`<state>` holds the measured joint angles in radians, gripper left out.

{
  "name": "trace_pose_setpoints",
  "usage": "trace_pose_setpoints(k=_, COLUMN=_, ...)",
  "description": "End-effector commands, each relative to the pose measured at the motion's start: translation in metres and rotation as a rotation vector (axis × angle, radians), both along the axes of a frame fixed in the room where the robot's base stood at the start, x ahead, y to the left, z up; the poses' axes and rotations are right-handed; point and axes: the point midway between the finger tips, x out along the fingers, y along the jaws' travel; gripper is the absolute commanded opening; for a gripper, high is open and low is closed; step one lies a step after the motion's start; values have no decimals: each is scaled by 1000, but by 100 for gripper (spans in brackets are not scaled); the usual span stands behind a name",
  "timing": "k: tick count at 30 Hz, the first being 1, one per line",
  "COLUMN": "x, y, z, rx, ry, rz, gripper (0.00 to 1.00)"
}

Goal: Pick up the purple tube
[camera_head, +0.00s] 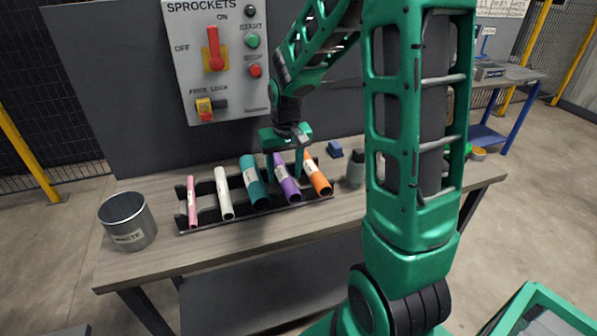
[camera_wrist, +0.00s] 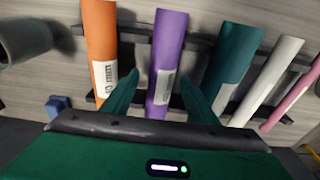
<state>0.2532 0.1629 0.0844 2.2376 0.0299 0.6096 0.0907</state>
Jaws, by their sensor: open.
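The purple tube (camera_head: 286,179) lies tilted in a black rack on the table, between the teal tube (camera_head: 254,182) and the orange tube (camera_head: 316,177). In the wrist view the purple tube (camera_wrist: 167,58) carries a white label and runs up the middle. My gripper (camera_wrist: 156,92) is open, with one green finger on each side of the purple tube near its labelled part. The finger on the left lies between purple and orange, the other between purple and teal. I cannot tell whether either finger touches a tube. In the head view my gripper (camera_head: 286,158) is over the tubes' far ends.
A white tube (camera_head: 224,192) and a pink tube (camera_head: 192,201) share the black rack (camera_head: 210,219). A metal waste bin (camera_head: 127,222) stands at the left. A blue block (camera_head: 335,149) and a grey cup (camera_head: 355,170) are to the right. A switch panel (camera_head: 217,65) rises behind.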

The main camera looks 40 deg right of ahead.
Motion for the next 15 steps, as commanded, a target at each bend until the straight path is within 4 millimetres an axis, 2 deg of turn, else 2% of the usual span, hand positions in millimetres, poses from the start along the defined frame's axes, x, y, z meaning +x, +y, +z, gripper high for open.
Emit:
trace_pose_setpoints(k=5, x=0, y=1, z=0, rx=0, ry=-1, rz=1, gripper=53)
trace_pose_setpoints(k=12, x=0, y=1, z=0, rx=0, ry=-1, rz=1, gripper=0)
trace_pose_setpoints(k=15, x=0, y=0, z=1, rx=0, ry=-1, rz=1, gripper=0)
